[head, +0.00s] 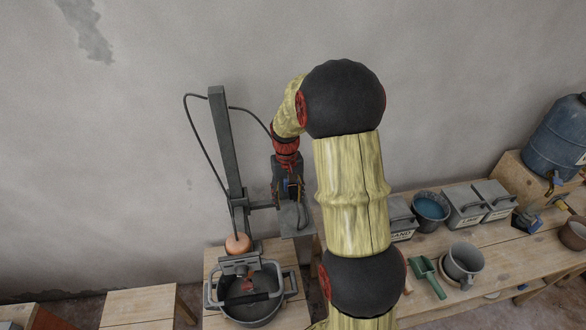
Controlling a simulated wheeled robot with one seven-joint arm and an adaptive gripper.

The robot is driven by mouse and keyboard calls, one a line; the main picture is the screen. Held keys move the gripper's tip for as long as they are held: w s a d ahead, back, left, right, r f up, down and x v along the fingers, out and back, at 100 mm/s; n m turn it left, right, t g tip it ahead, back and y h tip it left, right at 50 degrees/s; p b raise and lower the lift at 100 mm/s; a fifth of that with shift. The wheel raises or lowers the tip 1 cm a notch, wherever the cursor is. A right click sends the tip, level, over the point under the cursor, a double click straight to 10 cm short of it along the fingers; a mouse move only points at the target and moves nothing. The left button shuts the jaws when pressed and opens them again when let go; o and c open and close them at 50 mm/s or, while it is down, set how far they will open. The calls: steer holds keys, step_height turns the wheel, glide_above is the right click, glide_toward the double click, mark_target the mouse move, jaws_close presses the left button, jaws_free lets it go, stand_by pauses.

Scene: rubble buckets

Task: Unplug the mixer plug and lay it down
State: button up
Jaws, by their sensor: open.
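The mixer stands left of my arm: a tall grey post (226,150), a copper-coloured round motor (238,244) and a grey mixing bucket (250,310) beneath it. A black cable (197,135) loops from the motor past the post top and runs right, behind my arm. My gripper (291,196) points down just right of the post, in front of a grey box (298,225) on a side bracket. Its jaws are open. The mixer plug cannot be made out; the gripper and arm cover that spot, so I cannot tell whether they touch it.
On the right bench (450,290) stand a dark pail of blue liquid (431,207), lidded grey bins (464,205), a green scoop (427,275) and a grey pot (463,263). A blue barrel (555,135) stands far right. A low wooden stool (140,305) at left is bare.

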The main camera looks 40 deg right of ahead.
steer(key=w+d+f+p, duration=0.3)
steer(key=w+d+f, duration=0.4)
steer(key=w+d, duration=0.1)
steer(key=t, duration=0.1)
glide_above(293, 188)
steer(key=shift+s+f+m, duration=0.1)
steer(key=shift+f+m, duration=0.15)
steer(key=shift+m, duration=0.15)
steer(key=shift+f+p, duration=0.9)
steer(key=shift+f, duration=2.8)
steer(key=shift+c, duration=0.4)
steer(key=c, duration=1.2)
jaws_close()
